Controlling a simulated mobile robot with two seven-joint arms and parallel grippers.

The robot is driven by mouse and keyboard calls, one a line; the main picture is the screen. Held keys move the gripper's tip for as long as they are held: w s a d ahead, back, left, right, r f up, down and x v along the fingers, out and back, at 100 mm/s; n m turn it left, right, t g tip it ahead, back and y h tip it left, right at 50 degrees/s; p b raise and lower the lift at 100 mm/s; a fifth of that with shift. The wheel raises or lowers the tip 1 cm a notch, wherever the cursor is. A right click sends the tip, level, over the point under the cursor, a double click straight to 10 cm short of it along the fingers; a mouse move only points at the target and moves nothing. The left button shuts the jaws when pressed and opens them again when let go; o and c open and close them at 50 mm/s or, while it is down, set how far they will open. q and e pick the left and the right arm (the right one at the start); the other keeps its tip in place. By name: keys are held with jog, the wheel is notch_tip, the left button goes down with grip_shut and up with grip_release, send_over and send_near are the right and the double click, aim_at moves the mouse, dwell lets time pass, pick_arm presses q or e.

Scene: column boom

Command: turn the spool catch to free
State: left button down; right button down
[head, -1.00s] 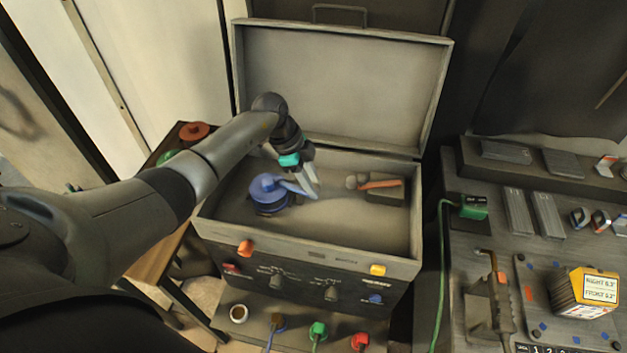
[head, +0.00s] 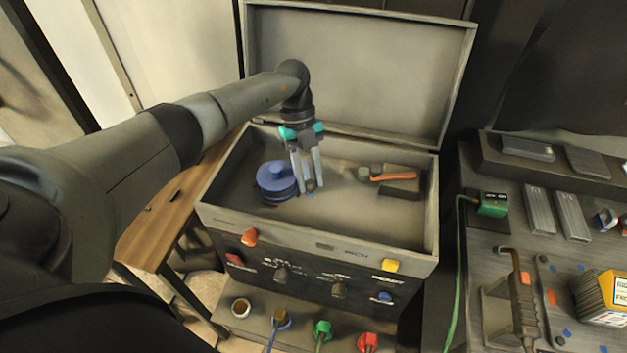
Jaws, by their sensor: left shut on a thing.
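A blue spool (head: 274,182) stands in the left part of the open grey case (head: 345,235). My left gripper (head: 309,188) reaches down into the case just right of the spool. Its fingers are shut on a small blue piece beside the spool, mostly hidden between the fingertips. I cannot tell for sure that this piece is the spool catch, or which way it is turned. A small lever with an orange handle (head: 393,177) lies on a dark block to the right of the gripper, apart from it. My right gripper is not in view.
The raised lid (head: 360,70) stands behind the gripper. The case front carries knobs and coloured buttons, with plugs (head: 322,328) below. A wooden table (head: 170,215) is at left. A dark bench at right holds a green-cabled box (head: 490,204) and a yellow box (head: 603,300).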

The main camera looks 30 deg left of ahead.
pick_arm(q)
jog(key=shift+s+a+m+g+y+b, duration=0.1)
jog(key=shift+a+m+g+y+b, duration=0.1)
jog(key=shift+m+b, duration=0.3)
jog(key=shift+s+a+m+g+y+b, duration=0.1)
jog(key=shift+a+m+y+b, duration=0.1)
jog(key=shift+m, duration=0.5)
jog(key=c, duration=0.5)
grip_release()
jog(key=shift+c, duration=0.2)
jog(key=b+v, duration=0.2)
jog(key=v, duration=1.3)
